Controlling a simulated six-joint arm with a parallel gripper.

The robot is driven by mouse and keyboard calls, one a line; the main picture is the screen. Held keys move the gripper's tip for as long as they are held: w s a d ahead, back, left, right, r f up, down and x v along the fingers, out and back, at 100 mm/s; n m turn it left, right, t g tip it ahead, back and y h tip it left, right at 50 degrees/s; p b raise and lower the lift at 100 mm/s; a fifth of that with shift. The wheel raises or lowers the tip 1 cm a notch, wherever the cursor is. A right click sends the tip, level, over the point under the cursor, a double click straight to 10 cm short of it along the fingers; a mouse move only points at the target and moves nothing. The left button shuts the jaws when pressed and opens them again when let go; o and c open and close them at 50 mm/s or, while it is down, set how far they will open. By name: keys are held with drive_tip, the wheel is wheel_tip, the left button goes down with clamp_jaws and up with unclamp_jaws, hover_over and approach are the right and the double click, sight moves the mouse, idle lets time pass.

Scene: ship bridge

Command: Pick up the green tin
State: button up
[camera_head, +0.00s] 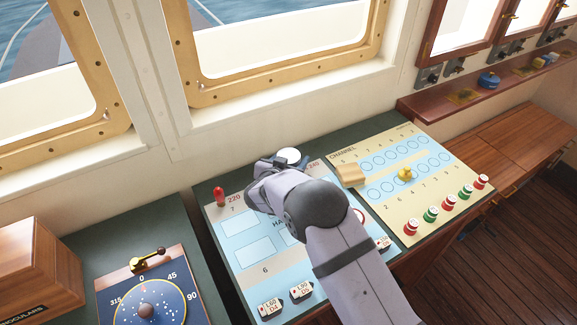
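Two small green cylinders with pale tops stand in a row of red and green pieces along the lower right edge of the cream channel board (385,208). One green piece (430,214) is nearer and the other green piece (447,201) is a little farther right. I cannot tell whether either is the green tin. My gripper (281,160) is over the far part of the light blue board (247,225), well left of the green pieces. A white round thing (289,154) shows at its tip. My arm hides the fingers, so their opening does not show.
Red pieces (411,227) stand beside the green ones. A tan block (350,176) and a yellow piece (404,174) lie on the channel board. A red pin (220,196) stands at the left. A wooden box (38,268) and compass dial (148,300) are at lower left.

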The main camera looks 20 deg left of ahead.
drive_tip(key=shift+r, duration=0.15)
wheel_tip(320, 180, up, 10)
drive_tip(key=shift+f+b, duration=0.1)
drive_tip(key=shift+b, duration=0.7)
